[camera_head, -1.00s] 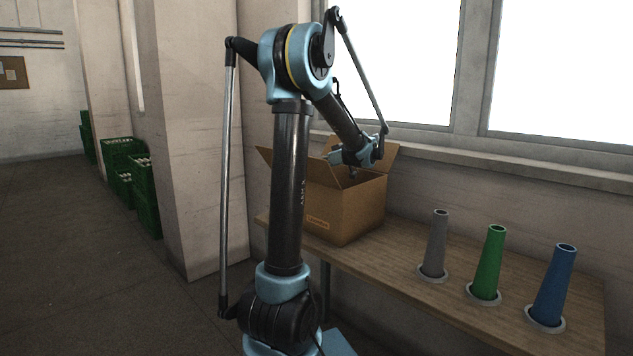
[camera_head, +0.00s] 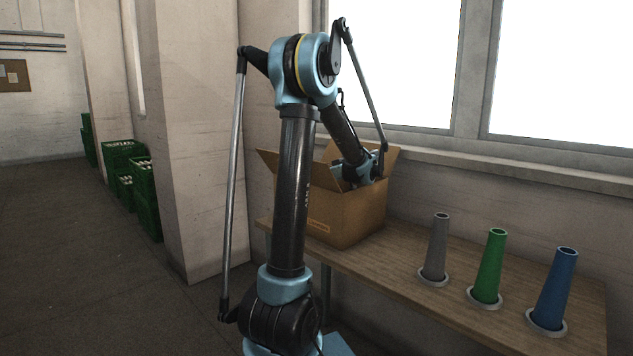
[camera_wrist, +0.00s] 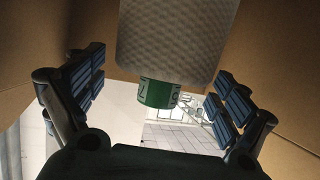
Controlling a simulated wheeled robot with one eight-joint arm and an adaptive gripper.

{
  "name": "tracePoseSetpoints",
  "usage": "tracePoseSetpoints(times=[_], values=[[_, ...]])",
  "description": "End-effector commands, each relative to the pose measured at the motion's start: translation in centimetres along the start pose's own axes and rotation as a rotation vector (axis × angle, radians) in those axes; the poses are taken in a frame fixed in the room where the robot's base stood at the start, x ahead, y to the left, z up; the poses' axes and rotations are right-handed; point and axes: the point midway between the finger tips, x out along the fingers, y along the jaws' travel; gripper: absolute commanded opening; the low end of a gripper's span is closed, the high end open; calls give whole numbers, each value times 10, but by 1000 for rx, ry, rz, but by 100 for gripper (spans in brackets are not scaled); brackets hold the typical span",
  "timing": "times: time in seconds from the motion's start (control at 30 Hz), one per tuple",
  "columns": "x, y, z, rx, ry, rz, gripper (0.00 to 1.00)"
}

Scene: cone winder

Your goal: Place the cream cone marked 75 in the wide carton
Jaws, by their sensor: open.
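The wide carton (camera_head: 352,216) stands open on the wooden bench in the head view, its flaps spread. My gripper (camera_head: 352,183) reaches down into its mouth, and the fingers are largely hidden there. In the wrist view my gripper (camera_wrist: 153,85) is open, with one padded finger on each side. A pale, textured cone (camera_wrist: 170,38) with a green band (camera_wrist: 158,94) lies between and beyond the fingers, with gaps at both sides. Dark marks on the band look like a 7 and a partial digit. Brown carton walls (camera_wrist: 285,50) surround it. The cone is hidden in the head view.
Grey (camera_head: 437,247), green (camera_head: 489,267) and blue (camera_head: 555,290) cones stand upright in ring holders on the bench (camera_head: 400,265), right of the carton. A window wall is behind. Green crates (camera_head: 146,195) stand along the left wall. The floor at left is clear.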

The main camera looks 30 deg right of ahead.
Motion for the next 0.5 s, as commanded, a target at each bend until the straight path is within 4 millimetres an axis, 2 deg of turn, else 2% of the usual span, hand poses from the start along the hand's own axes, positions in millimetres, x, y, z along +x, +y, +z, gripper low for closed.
tracePoseSetpoints(times=[0.27, 0.5], values=[[-6, 0, 0, 1, 0, 1, 94], [-40, 0, 0, 1, 0, 2, 94]])
